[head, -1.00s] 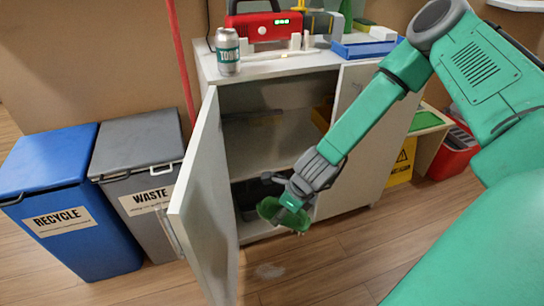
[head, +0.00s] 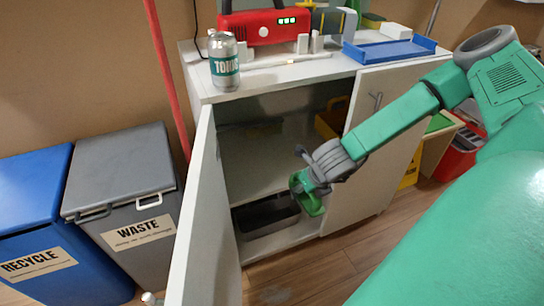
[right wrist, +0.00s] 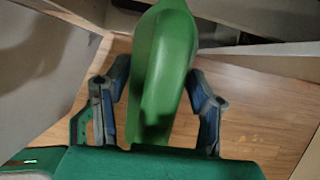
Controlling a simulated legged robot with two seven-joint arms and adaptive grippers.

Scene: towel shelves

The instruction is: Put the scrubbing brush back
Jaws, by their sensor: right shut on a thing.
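The green scrubbing brush (head: 310,197) is held by my right gripper (head: 304,186), in front of the open left half of the white cabinet (head: 385,115). In the right wrist view the brush (right wrist: 165,70) lies lengthwise between the two fingers of my right gripper (right wrist: 157,110), which are shut on it. The cabinet's left door (head: 205,220) stands open toward me. Inside are a middle shelf (head: 255,175) and, on the floor of the cabinet, a dark tray (head: 265,215). My left gripper is not in view.
Grey waste bin (head: 125,165) and blue recycle bin (head: 30,195) stand left of the open door. A yellow caddy (head: 332,118) sits inside the cabinet.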

